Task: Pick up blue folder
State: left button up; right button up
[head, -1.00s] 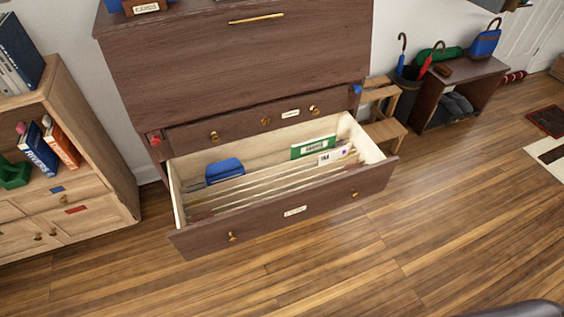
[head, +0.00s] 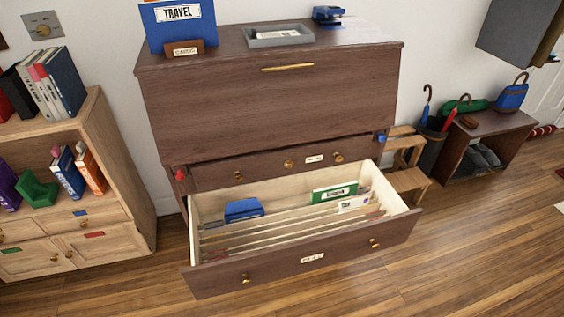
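A blue folder (head: 244,210) stands in the left part of the open bottom drawer (head: 300,262) of a dark wooden cabinet (head: 265,100). Its top sticks up above the pale dividers, and its lower part is hidden. A second blue folder or booklet, labelled TRAVEL (head: 180,22), stands upright in a small brown holder on top of the cabinet at the left. In the drawer, a green folder (head: 335,193) and a white one (head: 354,204) stand to the right of the blue folder. Neither of my grippers is in view.
A light wooden bookshelf (head: 112,150) stands at the left. A grey tray (head: 280,37) and a blue stapler-like object (head: 328,15) rest on the cabinet top. A wooden step stool (head: 408,180) and umbrella stand (head: 432,155) are at the right. The floor (head: 470,250) in front is clear.

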aim_at(164, 21)
jog(key=j+z, duration=0.1)
jog(key=z, duration=0.35)
jog(key=j+z, duration=0.1)
jog(key=z, duration=0.35)
jog(key=k+j+z, duration=0.2)
jog(key=j, duration=0.25)
jog(key=j+z, duration=0.2)
jog(key=j, duration=0.3)
jog(key=k+j+z, duration=0.2)
jog(key=j, duration=0.2)
jog(key=k+j+z, duration=0.2)
jog(key=j, duration=0.2)
jog(key=k+j+z, duration=0.25)
jog(key=k+j, duration=0.05)
jog(key=j, duration=0.1)
